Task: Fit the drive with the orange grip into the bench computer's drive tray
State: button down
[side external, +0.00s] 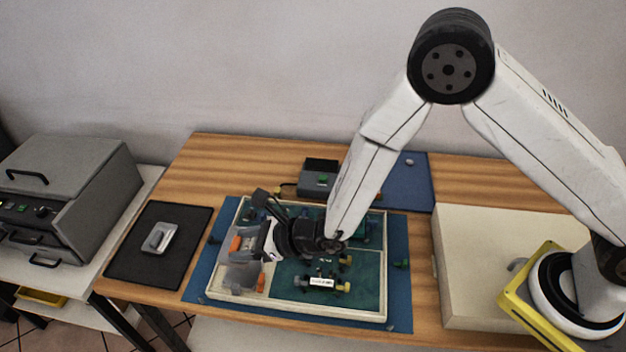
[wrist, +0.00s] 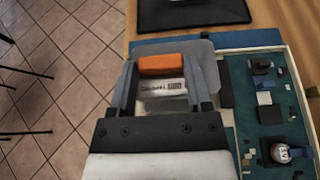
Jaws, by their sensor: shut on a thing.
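The drive with the orange grip (wrist: 162,64) is between the fingers of my gripper (wrist: 160,76) in the wrist view; its pale label (wrist: 163,88) faces the camera. My gripper is shut on it. In the side view the orange grip (side external: 236,243) shows just left of my gripper (side external: 257,238). The bench computer is an open, pale-rimmed case (side external: 330,314) with a green board. A grey metal area, seemingly the drive tray (side external: 238,276), fills its left end, under the drive. My gripper hides part of it, and I cannot tell whether the drive touches it.
A second orange piece (side external: 261,282) stands at the case's left front. A black mat (side external: 190,222) with a silver block (side external: 158,237) lies to the left. A small grey device (side external: 318,182) stands behind the case, and a cream box (side external: 490,270) to the right. Small parts dot the board.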

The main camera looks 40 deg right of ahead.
jog(key=shift+f, duration=0.4)
jog(key=shift+f, duration=1.8)
jog(key=shift+f, duration=0.6)
grip_release()
jog(key=shift+r, duration=0.15)
